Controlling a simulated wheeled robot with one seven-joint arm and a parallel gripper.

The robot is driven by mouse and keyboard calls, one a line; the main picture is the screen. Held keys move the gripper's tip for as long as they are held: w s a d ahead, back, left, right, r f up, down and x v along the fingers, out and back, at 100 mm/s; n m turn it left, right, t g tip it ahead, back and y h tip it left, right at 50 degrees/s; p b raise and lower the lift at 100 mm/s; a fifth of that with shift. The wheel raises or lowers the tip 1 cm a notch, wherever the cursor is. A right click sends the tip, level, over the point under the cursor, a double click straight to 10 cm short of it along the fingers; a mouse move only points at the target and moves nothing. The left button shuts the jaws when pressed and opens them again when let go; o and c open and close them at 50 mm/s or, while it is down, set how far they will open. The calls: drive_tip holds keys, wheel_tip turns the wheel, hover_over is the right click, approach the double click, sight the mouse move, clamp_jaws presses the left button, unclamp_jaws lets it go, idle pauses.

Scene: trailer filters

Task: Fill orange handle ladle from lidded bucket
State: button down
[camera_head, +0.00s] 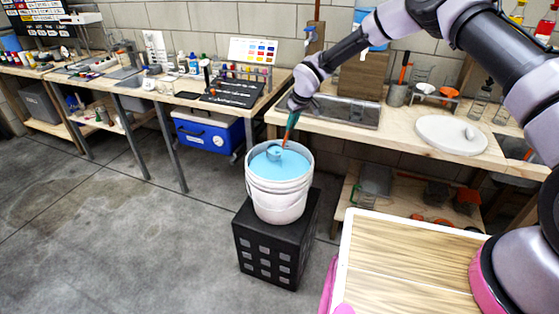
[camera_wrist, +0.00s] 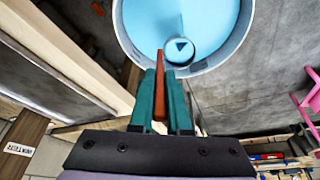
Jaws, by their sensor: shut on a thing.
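A white bucket (camera_head: 280,195) of light blue liquid (camera_head: 291,163) stands open on a black crate. Its rim (camera_wrist: 236,46) also shows in the wrist view. My gripper (camera_head: 292,112) is above the bucket, its teal fingers (camera_wrist: 161,95) shut on the ladle's orange handle (camera_wrist: 160,62). The handle slants down into the bucket. The ladle's round bowl (camera_head: 274,153) is at the liquid's surface, and it shows in the wrist view (camera_wrist: 179,50) with a dark triangular patch inside. I cannot tell how full it is. A round white lid (camera_head: 440,136) lies on the right workbench.
The black crate (camera_head: 268,245) stands on the concrete floor. A workbench (camera_head: 385,128) with a metal tray (camera_head: 340,112) runs behind the bucket. A blue cooler (camera_head: 208,133) sits under the left bench. A wood-topped surface (camera_head: 400,265) is at the front right. The floor to the left is clear.

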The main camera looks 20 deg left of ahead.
sight(286, 135)
drive_tip(key=shift+s+d+f+t+y, duration=0.1)
drive_tip(key=shift+s+d+t+y, duration=0.2)
drive_tip(key=shift+d+y, duration=0.15)
idle(0.6)
drive_tip(key=shift+w+a+g+h, duration=0.4)
drive_tip(key=shift+w+a+h, duration=0.25)
drive_tip(key=shift+a, duration=0.25)
drive_tip(key=shift+w+a+g+h, duration=0.4)
drive_tip(key=shift+w+a+h, duration=0.2)
drive_tip(key=shift+a, duration=0.25)
drive_tip(key=shift+d, duration=0.1)
drive_tip(key=shift+w+a+h, duration=0.2)
drive_tip(key=shift+a+h, duration=0.1)
drive_tip(key=shift+a, duration=0.2)
drive_tip(key=shift+w+a+f+g+h, duration=0.2)
drive_tip(key=shift+w+a+g+h, duration=0.2)
drive_tip(key=shift+w+g, duration=0.15)
